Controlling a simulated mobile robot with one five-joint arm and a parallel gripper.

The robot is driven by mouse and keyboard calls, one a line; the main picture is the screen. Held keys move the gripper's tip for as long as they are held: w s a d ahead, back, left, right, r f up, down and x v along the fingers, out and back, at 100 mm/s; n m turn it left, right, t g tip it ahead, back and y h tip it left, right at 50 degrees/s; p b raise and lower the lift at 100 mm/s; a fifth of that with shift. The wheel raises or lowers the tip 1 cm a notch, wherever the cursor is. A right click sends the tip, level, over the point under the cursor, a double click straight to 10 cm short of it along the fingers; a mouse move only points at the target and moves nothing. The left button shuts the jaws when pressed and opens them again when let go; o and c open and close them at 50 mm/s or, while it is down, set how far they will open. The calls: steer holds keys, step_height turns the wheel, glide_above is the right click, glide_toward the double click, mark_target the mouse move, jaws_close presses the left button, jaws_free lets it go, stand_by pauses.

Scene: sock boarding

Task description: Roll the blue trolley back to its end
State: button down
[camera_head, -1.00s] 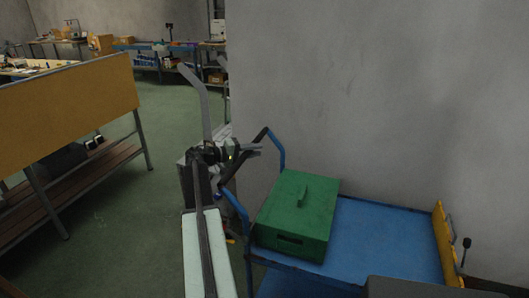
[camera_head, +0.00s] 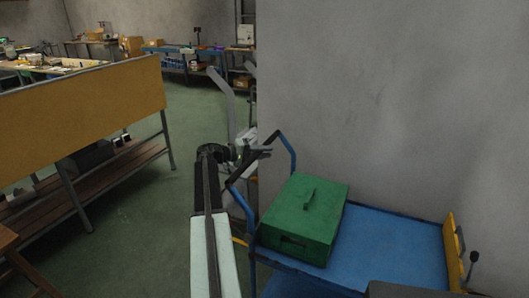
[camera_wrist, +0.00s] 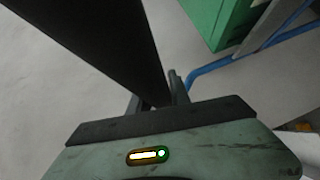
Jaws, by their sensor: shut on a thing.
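The blue trolley (camera_head: 395,240) stands at the lower right in the head view, beside the grey wall. Its blue handle frame with a black grip bar rises at its left end. My gripper (camera_head: 258,153) is at that bar. In the wrist view my gripper (camera_wrist: 155,98) is shut around the dark grip bar (camera_wrist: 95,35), which runs up to the upper left. A green box (camera_head: 306,222) with a top handle sits on the trolley bed near the handle end. The box and blue frame also show at the wrist view's upper right. The trolley's wheels are hidden.
A yellow-panelled bench (camera_head: 80,100) stands at left. Green floor (camera_head: 140,215) lies clear between them. A yellow board (camera_head: 453,245) with a black-knobbed lever (camera_head: 473,262) is at the trolley's right end.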

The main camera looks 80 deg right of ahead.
steer(key=shift+w+d+r, duration=0.1)
steer(key=shift+w+d, duration=0.15)
steer(key=c, duration=1.2)
jaws_free()
steer(key=shift+w+d, duration=0.1)
steer(key=f+p+v, duration=0.1)
steer(key=v, duration=0.6)
steer(key=shift+w+a+r, duration=0.25)
steer(key=shift+a+r, duration=0.05)
steer(key=shift+r, duration=0.15)
steer(key=shift+w, duration=0.1)
